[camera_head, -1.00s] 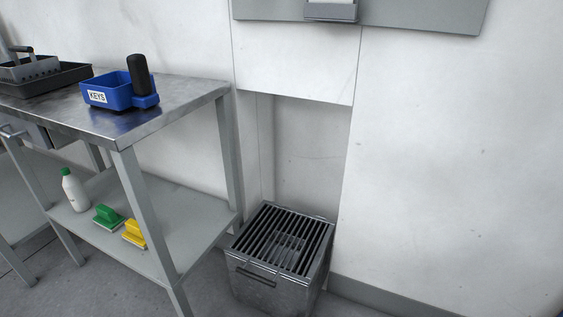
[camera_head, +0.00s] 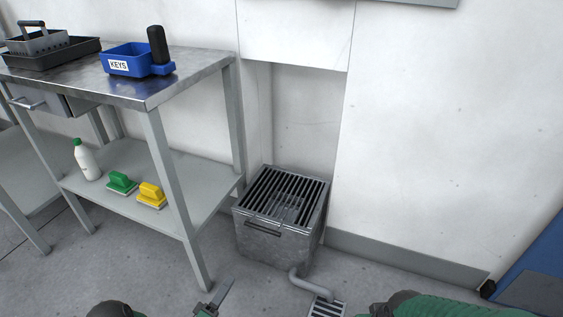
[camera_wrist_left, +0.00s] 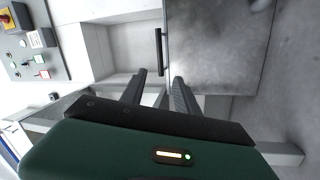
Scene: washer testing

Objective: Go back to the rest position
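My left gripper (camera_head: 213,300) is at the bottom edge of the head view, over the floor and clear of the bench. Only part of it shows there. In the left wrist view its two fingers (camera_wrist_left: 158,82) stand apart with nothing held between them. A dark bar handle (camera_wrist_left: 159,52) on a grey metal face shows beyond the fingertips; I cannot tell its distance. A green part of my right arm (camera_head: 445,306) shows at the bottom right of the head view.
A metal bench (camera_head: 190,82) stands left, with a blue KEYS tray (camera_head: 125,62) on top. A bottle (camera_head: 87,162), green brush (camera_head: 121,182) and yellow brush (camera_head: 151,194) sit on its shelf. A grated metal box (camera_head: 270,245) stands by the wall, near a floor drain (camera_head: 326,308).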

